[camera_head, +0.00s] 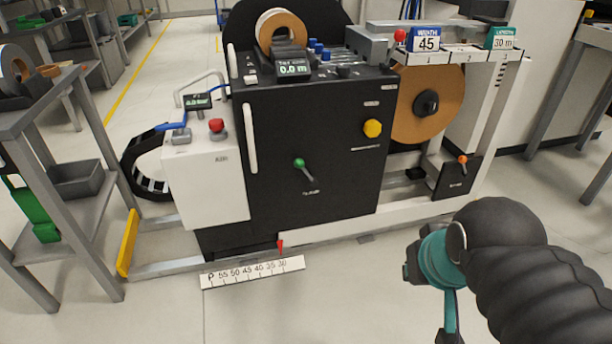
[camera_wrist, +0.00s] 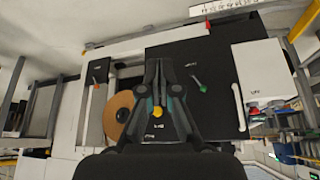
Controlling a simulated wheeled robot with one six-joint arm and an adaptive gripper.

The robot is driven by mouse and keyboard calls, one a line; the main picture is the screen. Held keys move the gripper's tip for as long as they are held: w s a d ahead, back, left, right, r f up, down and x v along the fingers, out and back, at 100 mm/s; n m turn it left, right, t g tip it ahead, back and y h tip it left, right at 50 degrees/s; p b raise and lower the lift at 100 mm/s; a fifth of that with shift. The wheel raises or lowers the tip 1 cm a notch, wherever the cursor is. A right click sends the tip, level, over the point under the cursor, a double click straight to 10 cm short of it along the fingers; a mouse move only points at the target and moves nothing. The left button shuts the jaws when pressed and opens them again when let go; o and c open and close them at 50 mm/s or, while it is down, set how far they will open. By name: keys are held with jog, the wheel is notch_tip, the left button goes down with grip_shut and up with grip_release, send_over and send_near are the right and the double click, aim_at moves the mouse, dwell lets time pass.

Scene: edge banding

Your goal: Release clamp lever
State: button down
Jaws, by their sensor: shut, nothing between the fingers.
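A lever with a green ball knob (camera_head: 300,163) sits low on the front of the black machine cabinet (camera_head: 330,130); its rod slants down to the right, and the small label below it is hard to read. It also shows in the wrist view, right of the fingers (camera_wrist: 196,79). A second lever with an orange knob (camera_head: 462,160) is on a small black panel at the right; it shows at the left in the wrist view (camera_wrist: 95,79). My gripper (camera_wrist: 158,63) is shut and empty, apart from both levers. In the head view my arm reaches in from the lower right.
A yellow knob (camera_head: 372,128) is on the cabinet's right front; it shows between the finger linkages in the wrist view (camera_wrist: 158,112). A brown reel (camera_head: 428,100) hangs at right. A white box with a red button (camera_head: 216,125) adjoins the left. Floor in front is clear beyond a scale plate (camera_head: 252,272).

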jog(key=w+a+f+n+t+y+b, duration=0.15)
jog(key=w+a+n, duration=0.3)
jog(key=w, duration=0.55)
jog(key=w+a+f+n+t+b, duration=0.35)
jog(key=w+a, duration=0.25)
jog(key=w, duration=0.3)
jog(key=w+a+f+n+t+y+b, duration=0.15)
jog(key=w+a+n, duration=0.3)
jog(key=w, duration=0.55)
jog(key=w+a+f+n+t+h+b, duration=0.1)
jog(key=w+a+f+n+t+b, duration=0.1)
jog(key=a+f+n, duration=0.3)
jog(key=w+a+f+n+t+h+b, duration=0.2)
jog(key=w+a+f+n+t, duration=0.2)
jog(key=f, duration=0.5)
jog(key=shift+w+a+f+n+t, duration=0.2)
jog(key=shift+w+a+n+t, duration=0.15)
jog(key=shift+t, duration=0.2)
